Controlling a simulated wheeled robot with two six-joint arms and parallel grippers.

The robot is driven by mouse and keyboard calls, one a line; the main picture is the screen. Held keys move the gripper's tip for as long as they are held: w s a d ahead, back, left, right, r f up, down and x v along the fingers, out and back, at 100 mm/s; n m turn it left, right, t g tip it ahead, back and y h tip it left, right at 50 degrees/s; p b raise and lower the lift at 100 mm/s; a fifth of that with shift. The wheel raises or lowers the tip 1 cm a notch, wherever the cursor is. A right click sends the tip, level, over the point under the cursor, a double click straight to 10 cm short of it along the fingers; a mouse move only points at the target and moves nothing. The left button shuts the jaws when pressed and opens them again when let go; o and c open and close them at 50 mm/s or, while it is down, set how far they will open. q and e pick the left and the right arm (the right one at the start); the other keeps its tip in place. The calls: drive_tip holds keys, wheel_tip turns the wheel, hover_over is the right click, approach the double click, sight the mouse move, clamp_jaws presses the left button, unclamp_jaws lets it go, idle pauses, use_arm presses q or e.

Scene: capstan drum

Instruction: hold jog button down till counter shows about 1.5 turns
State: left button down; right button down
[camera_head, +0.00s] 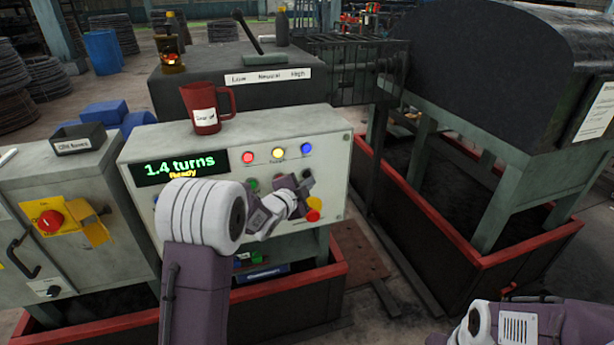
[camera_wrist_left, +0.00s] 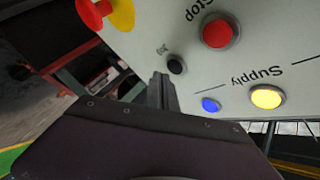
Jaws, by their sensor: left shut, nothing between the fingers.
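The counter display (camera_head: 181,166) on the grey control panel (camera_head: 327,150) reads 1.4 turns, with "Ready" below. My left gripper (camera_head: 309,181) is shut and empty at the panel's right part, above a red emergency knob (camera_head: 313,215). In the left wrist view its closed fingertips (camera_wrist_left: 160,77) are beside a small black button (camera_wrist_left: 177,64). The small label by that button is too tiny to read, and I cannot tell whether they touch. In the head view my gripper and arm hide that part of the panel. My right arm (camera_head: 520,322) shows at bottom right, its gripper out of frame.
Red, yellow and blue lamps (camera_head: 278,152) line the panel's top row. A red stop button (camera_wrist_left: 217,33) is near the black one. A red mug (camera_head: 206,108) stands on the panel's top. A red-edged frame with a large dark drum (camera_head: 480,65) stands at right.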

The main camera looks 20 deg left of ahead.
idle(0.4)
use_arm(q)
drive_tip(key=shift+w+a, duration=0.25)
drive_tip(key=shift+w, duration=0.15)
drive_tip(key=shift+w+a, duration=0.25)
drive_tip(key=shift+w, duration=0.05)
idle(0.6)
idle(0.5)
drive_tip(key=shift+s+d+b, duration=0.45)
drive_tip(key=shift+s, duration=0.25)
